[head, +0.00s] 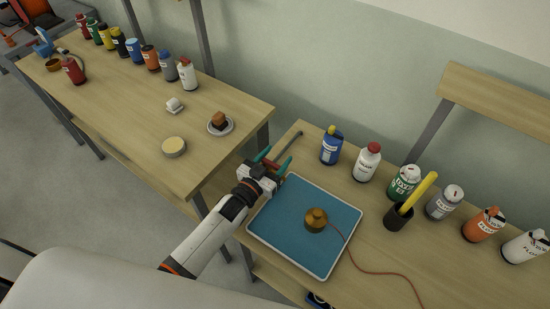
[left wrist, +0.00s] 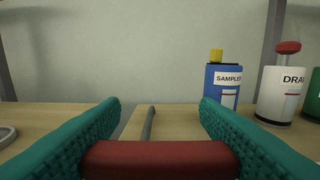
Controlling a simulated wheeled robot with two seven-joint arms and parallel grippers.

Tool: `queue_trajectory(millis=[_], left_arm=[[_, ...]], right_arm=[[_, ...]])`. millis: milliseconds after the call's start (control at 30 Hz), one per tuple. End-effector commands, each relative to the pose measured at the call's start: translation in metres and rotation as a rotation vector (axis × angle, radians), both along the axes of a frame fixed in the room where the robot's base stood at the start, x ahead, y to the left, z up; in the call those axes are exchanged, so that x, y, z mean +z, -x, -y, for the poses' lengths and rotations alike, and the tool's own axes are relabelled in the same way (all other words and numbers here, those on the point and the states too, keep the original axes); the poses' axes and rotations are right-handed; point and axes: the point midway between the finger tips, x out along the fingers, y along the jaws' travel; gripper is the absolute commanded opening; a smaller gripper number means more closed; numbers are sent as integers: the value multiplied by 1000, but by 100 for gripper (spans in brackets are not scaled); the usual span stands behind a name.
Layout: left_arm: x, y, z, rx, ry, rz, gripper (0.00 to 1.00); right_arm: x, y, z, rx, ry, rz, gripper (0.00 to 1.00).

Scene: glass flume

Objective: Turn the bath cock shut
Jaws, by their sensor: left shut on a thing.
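The bath is a shallow tray with a white rim (head: 259,239) and blue inside, on the right-hand bench. My left gripper (head: 274,160) is at the tray's upper left corner, its teal fingers set apart. In the left wrist view a red bar (left wrist: 160,158) spans the gap between the fingers, and they are shut on it; it looks like the cock's handle. A thin grey rod (head: 289,147) lies beyond the fingers and also shows in the left wrist view (left wrist: 149,124). The cock's body is hidden by the gripper. My right gripper is out of view.
A brass weight-like object (head: 316,219) with a red cord sits in the tray. A second bench (head: 130,105) stands at the left, with a gap between.

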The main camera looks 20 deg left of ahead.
Motion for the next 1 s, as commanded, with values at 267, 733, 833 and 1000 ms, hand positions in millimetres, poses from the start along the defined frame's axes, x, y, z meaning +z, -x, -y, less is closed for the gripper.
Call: queue_trajectory(millis=[267,733,833,1000], left_arm=[[1,0,0,0,0,1,76],[-2,16,-6,0,0,-2,78],[-3,35,-12,-1,0,-3,78],[-3,70,-24,0,0,-3,78]], right_arm=[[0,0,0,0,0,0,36],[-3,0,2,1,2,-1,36],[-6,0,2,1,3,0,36],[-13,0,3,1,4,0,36]])
